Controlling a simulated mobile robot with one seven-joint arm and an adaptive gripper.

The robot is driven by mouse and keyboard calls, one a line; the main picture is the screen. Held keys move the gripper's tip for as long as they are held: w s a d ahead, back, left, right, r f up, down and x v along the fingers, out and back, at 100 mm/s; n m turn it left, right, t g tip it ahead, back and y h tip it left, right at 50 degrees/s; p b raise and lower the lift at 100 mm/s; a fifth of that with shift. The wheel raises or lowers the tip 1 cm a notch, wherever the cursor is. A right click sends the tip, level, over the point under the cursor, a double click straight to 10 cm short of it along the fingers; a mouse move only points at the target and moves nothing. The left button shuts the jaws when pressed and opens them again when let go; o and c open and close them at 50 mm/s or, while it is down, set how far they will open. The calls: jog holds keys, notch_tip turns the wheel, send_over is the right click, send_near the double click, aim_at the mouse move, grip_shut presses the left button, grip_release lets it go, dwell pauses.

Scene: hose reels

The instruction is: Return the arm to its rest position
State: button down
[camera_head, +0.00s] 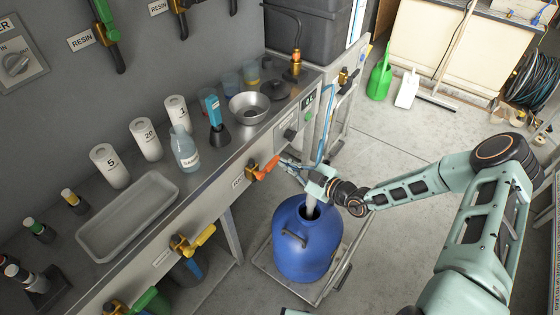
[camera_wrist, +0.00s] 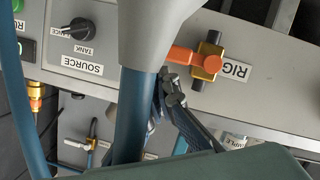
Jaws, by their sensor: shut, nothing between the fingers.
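My arm reaches in from the right, over the blue drum (camera_head: 305,240). My gripper (camera_head: 284,162) is shut and empty near the front of the bench, just right of the orange valve handle (camera_head: 267,167). In the wrist view the dark fingers (camera_wrist: 170,88) are partly hidden behind a grey piece with a blue tube (camera_wrist: 130,115). The orange handle (camera_wrist: 180,56) on its brass valve shows close to the fingertips, beside a label reading "RIG". I cannot tell whether the fingers touch it, but a gap seems to show.
The steel bench (camera_head: 215,175) holds white cylinders, a bottle, a metal bowl (camera_head: 249,107) and a tray (camera_head: 128,218). The drum rests on a low platform. Open floor (camera_head: 400,140) lies behind my arm.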

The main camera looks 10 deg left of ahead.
jog(key=v, duration=0.9)
jog(key=shift+a+r, duration=0.15)
